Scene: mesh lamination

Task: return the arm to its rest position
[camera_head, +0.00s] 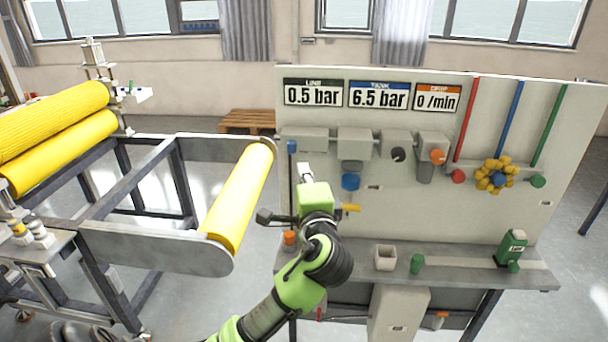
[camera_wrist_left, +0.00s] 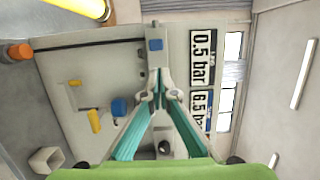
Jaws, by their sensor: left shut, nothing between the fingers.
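My left arm, green and black, comes up from the bottom centre of the head view. My left gripper (camera_head: 305,173) is raised in front of the left part of the upright grey panel (camera_head: 400,215). In the left wrist view the fingers of the left gripper (camera_wrist_left: 158,94) meet at their tips, shut with nothing between them. That view faces the panel turned sideways, with the 0.5 bar display (camera_wrist_left: 202,57) to the right of the fingers. I cannot tell how far the fingertips are from the panel. My right gripper is not in view.
A yellow roller (camera_head: 240,195) on a metal frame stands left of my arm. The panel carries a yellow handle (camera_head: 351,208), a blue knob (camera_head: 350,182) and coloured tubes. A white cup (camera_head: 386,257), green cap (camera_head: 417,264) and green bottle (camera_head: 511,247) are on the shelf (camera_head: 460,273).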

